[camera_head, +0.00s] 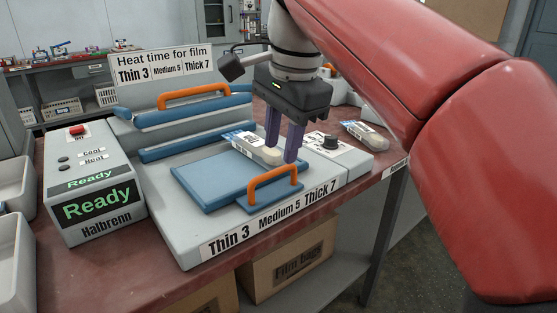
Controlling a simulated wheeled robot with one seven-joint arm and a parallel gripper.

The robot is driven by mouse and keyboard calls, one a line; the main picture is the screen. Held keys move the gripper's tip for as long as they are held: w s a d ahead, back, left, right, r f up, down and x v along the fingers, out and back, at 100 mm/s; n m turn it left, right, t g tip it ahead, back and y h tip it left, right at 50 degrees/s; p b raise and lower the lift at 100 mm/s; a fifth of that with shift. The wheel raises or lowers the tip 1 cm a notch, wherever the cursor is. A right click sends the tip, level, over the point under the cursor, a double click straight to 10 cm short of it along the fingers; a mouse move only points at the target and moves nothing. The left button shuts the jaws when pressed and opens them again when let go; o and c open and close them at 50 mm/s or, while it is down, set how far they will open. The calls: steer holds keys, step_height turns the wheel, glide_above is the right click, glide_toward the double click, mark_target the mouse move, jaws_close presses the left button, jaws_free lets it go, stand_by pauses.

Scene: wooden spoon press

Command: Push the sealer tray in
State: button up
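The sealer's blue tray (200,182) lies on the grey sealer base (180,238), with an orange handle (272,185) at its front right. A clear film packet (243,141) with a pale wooden item in it lies on the tray's back right part. My gripper (282,150) is above this packet, fingers pointing down. Its two purple fingers are spread apart, one behind the packet's end and one in front of it, close to the handle. Whether they touch the packet or handle I cannot tell. The sealer's upper part with an orange handle (193,96) is raised at the back.
A control box (95,195) reading "Ready" stands at left, beside grey bins (12,185). A dial (330,142) and another packet (365,135) are at right. A sign (162,64) lists heat times. Cardboard boxes (290,262) sit below the red-brown tabletop (110,270).

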mark_target(277, 170)
steer(key=f, duration=0.4)
steer(key=shift+w+a+b, duration=0.2)
steer(key=shift+w+b, duration=0.1)
jaws_close()
